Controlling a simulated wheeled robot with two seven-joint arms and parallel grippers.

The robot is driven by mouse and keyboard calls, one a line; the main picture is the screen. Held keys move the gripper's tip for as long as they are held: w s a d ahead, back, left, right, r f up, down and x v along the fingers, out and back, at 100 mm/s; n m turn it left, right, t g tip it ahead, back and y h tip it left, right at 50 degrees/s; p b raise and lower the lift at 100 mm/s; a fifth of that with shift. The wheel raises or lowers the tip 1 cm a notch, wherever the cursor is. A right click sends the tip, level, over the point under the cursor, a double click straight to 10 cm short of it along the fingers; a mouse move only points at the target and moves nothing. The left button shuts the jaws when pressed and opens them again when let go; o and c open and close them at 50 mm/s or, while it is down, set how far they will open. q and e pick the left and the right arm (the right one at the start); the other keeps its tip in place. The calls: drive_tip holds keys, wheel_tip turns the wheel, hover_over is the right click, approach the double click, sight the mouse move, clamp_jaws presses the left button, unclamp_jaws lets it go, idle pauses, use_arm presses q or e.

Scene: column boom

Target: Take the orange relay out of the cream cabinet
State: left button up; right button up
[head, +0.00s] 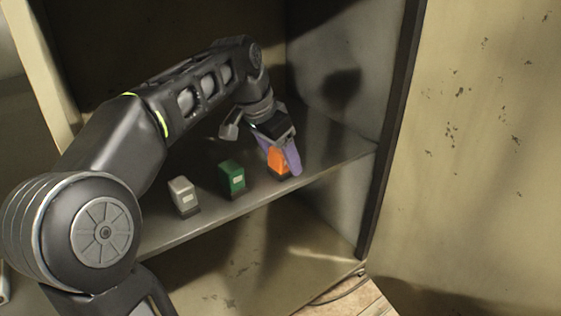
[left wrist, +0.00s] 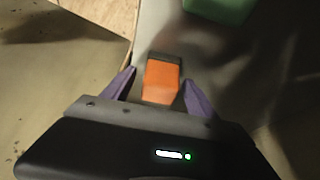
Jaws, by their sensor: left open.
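The orange relay (head: 279,160) stands on the shelf (head: 222,207) inside the cream cabinet (head: 485,130), close to the shelf's front edge. My left gripper (head: 279,158) reaches into the cabinet and is at the relay, its purple fingers open. In the left wrist view the orange relay (left wrist: 162,80) lies between the two spread fingers of my left gripper (left wrist: 160,90), with visible gaps on both sides. In the head view the fingers partly hide the relay. My right gripper is not in view.
A green relay (head: 232,178) and a grey relay (head: 184,196) stand on the same shelf to the left of the orange one. The green one also shows in the left wrist view (left wrist: 220,8). The cabinet's side wall is to the right, and a cable (head: 338,295) lies below.

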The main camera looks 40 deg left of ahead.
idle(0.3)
use_arm(q)
clamp_jaws()
idle(0.6)
